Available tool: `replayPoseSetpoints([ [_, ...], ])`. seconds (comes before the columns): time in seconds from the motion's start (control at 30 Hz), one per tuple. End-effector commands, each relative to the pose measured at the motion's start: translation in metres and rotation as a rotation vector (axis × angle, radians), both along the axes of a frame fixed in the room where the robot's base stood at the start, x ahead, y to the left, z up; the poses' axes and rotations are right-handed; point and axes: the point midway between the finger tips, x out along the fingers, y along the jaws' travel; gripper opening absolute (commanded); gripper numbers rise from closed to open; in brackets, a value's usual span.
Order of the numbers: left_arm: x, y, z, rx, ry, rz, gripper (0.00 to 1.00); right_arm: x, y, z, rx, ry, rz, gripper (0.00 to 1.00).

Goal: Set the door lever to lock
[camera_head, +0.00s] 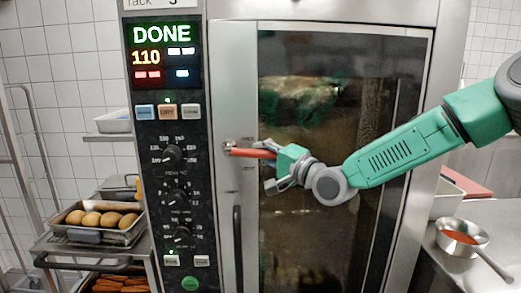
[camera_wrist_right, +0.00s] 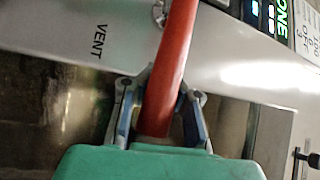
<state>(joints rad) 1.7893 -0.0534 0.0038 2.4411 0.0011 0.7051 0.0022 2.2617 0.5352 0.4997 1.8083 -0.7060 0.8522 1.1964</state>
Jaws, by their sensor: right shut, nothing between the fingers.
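The red door lever (camera_head: 252,153) is on the oven door's steel frame (camera_head: 224,60). It points right from its round pivot (camera_head: 228,146), roughly level. In the right wrist view the red lever (camera_wrist_right: 174,60) runs from its pivot down toward my gripper. My right gripper (camera_head: 276,168) is at the lever's free end, shut, with nothing held. In the wrist view its fingers (camera_wrist_right: 160,100) show on either side of the lever's end; contact cannot be told. A "VENT" label (camera_wrist_right: 102,41) is on the frame to the lever's left there. My left gripper is not in view.
The control panel (camera_head: 170,130) with knobs and a "DONE" display (camera_head: 162,34) is left of the door. A tray of round brown items (camera_head: 100,219) stands on a rack at left. A pan of red sauce (camera_head: 461,238) sits on the right counter. The door glass (camera_head: 300,220) is behind my arm.

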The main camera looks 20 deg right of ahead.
Motion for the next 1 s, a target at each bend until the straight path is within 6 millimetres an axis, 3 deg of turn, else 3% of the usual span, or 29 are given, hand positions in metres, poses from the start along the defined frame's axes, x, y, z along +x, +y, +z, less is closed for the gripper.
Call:
replayPoseSetpoints([
  [0.3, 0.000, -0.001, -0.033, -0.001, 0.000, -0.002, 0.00, -0.001, 0.006, -0.012, 0.093, -0.032, 0.010, 0.00],
  [0.4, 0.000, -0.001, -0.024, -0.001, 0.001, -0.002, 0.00, -0.001, 0.005, -0.005, 0.085, -0.029, 0.010, 0.33],
  [0.43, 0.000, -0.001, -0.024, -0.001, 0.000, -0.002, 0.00, -0.001, 0.005, -0.005, 0.086, -0.030, 0.009, 0.39],
  [0.77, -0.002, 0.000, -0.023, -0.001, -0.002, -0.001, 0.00, -0.002, -0.001, -0.005, 0.089, -0.030, 0.007, 0.39],
  [1.0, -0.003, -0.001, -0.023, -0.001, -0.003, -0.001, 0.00, -0.028, -0.015, -0.011, 0.092, -0.029, 0.006, 0.39],
])
